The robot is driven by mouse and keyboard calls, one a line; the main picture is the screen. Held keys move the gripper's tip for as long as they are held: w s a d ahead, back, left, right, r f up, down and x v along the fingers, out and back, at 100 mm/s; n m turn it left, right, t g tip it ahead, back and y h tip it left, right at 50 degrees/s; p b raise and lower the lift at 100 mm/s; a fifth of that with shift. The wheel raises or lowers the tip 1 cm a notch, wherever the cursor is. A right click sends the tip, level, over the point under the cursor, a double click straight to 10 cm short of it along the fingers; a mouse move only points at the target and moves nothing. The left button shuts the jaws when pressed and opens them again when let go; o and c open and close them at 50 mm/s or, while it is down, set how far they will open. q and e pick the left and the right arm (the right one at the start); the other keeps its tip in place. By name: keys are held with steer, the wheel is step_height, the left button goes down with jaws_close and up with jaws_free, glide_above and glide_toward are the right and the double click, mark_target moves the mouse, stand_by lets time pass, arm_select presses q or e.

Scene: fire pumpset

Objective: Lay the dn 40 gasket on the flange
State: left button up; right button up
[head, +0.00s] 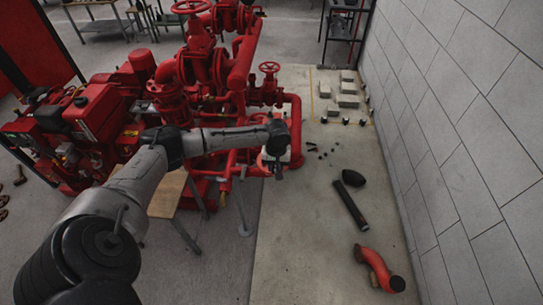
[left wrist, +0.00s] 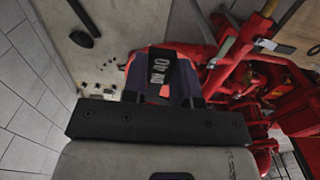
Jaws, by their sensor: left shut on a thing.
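My left gripper (head: 278,172) reaches in from the left, over the front pipework of the red pumpset. In the left wrist view, the gripper (left wrist: 165,92) is shut on a dark piece marked DN 40, the gasket (left wrist: 160,68), seen upside down between the fingers. Red and pale surfaces of the pipe end, likely the flange (left wrist: 131,62), show just behind the gasket. In the head view the pale and red part (head: 266,160) shows beside the gripper, which hides much of it. I cannot tell whether the gasket touches the flange. My right gripper is not in view.
The red pumpset (head: 190,85) with pipes and handwheels fills the left and middle. A black pipe (head: 350,207) and a red elbow (head: 379,267) lie on the floor to the right, with several small parts. A grey block wall (head: 460,130) bounds the right side.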

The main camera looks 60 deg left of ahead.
arm_select(q)
steer(key=shift+s+a, duration=0.2)
steer(key=shift+a, duration=0.25)
steer(key=shift+s+a, duration=0.2)
steer(key=shift+a, duration=0.25)
step_height(320, 180, down, 6)
steer(key=shift+d+r, duration=0.1)
stand_by(0.5)
stand_by(0.5)
steer(key=shift+f, duration=0.4)
steer(key=shift+f, duration=0.25)
stand_by(0.4)
steer(key=o, duration=1)
